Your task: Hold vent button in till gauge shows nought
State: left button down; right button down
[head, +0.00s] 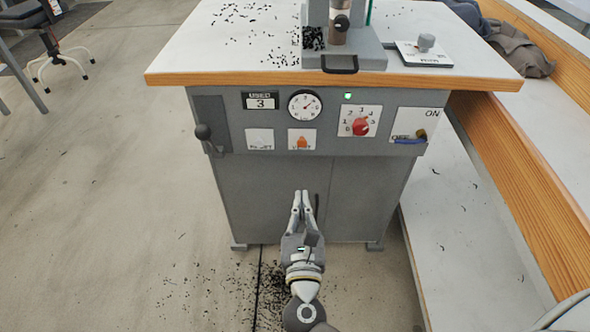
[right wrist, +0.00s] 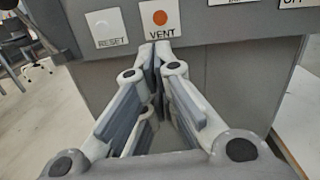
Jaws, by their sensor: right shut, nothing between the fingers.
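The grey press cabinet carries a round white gauge (head: 305,105) with a dark needle that seems to point up and right; I cannot read its value. Below it is the orange vent button (head: 302,142) on a white plate; it also shows above the fingertips in the right wrist view (right wrist: 160,17), labelled VENT. My right gripper (head: 303,193) is shut and empty, below the button and in front of the cabinet doors. The fingertips (right wrist: 154,44) look apart from the button. My left gripper is not in view.
A white reset button (head: 260,139) sits left of the vent button. A red-knobbed dial (head: 361,127) and an ON/OFF switch panel (head: 414,125) are to the right. A lever (head: 204,132) juts out at left. A wood-edged bench (head: 535,150) bounds the right side.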

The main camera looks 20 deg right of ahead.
aim_at(302, 141)
jog(key=shift+s+r+m, duration=0.1)
jog(key=shift+m, duration=0.4)
jog(key=x, duration=1.4)
jog(key=shift+d, duration=0.15)
